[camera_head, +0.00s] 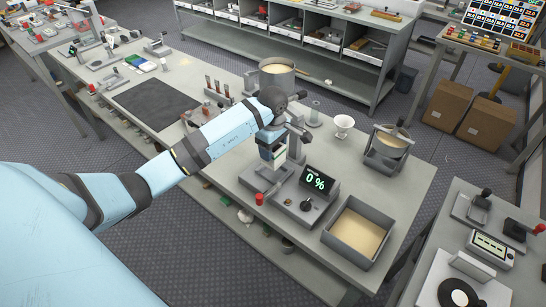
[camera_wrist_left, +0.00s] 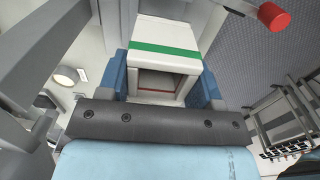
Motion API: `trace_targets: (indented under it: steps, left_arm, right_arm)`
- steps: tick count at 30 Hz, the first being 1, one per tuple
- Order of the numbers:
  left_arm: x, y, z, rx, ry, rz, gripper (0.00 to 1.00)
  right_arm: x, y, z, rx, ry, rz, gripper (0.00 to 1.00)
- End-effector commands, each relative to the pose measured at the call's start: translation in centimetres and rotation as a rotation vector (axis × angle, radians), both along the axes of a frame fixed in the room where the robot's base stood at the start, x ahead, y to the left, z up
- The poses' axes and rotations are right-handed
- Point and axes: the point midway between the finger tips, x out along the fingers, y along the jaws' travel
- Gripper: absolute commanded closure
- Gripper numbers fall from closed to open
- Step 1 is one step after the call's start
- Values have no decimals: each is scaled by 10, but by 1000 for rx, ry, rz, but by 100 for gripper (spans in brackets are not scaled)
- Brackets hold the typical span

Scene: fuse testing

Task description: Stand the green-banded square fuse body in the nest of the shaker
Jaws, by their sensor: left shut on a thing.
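The green-banded square fuse body (camera_head: 280,155) is white and upright in the head view, directly over the near-left part of the grey shaker (camera_head: 290,197). My left gripper (camera_head: 272,147) is shut on it. In the left wrist view the body (camera_wrist_left: 165,60) sits between the blue finger pads, with its green band across and a recessed opening below. The nest is largely hidden under the gripper and body. I cannot tell whether the body touches it. The shaker's display (camera_head: 317,180) reads 0%. My right gripper is in neither view.
A square tray of tan granules (camera_head: 324,236) stands right of the shaker. A red knob (camera_head: 259,199) stands at its left front. Behind are a round pot (camera_head: 277,87), a white funnel (camera_head: 344,123) and a sieve-like pan (camera_head: 371,155).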

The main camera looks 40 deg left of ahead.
Motion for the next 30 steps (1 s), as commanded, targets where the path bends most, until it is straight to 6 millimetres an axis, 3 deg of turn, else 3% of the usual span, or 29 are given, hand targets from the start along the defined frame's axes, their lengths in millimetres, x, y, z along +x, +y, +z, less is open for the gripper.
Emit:
trace_targets:
  steps: [5,12,23,24,27,30]
  left_arm:
    - [0,0,-11,0,0,-1,77]
    - [0,-1,-44,-2,0,0,77]
    - [0,0,-50,2,-1,-2,77]
    - [0,0,-51,1,-1,-1,38]
    - [0,0,-50,1,-1,-1,15]
    - [0,0,-50,1,-1,-1,15]
  right_arm:
    - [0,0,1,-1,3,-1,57]
    - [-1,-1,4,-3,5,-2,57]
    - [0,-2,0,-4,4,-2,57]
    - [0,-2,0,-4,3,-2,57]
    - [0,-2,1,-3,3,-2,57]
    - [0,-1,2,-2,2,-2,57]
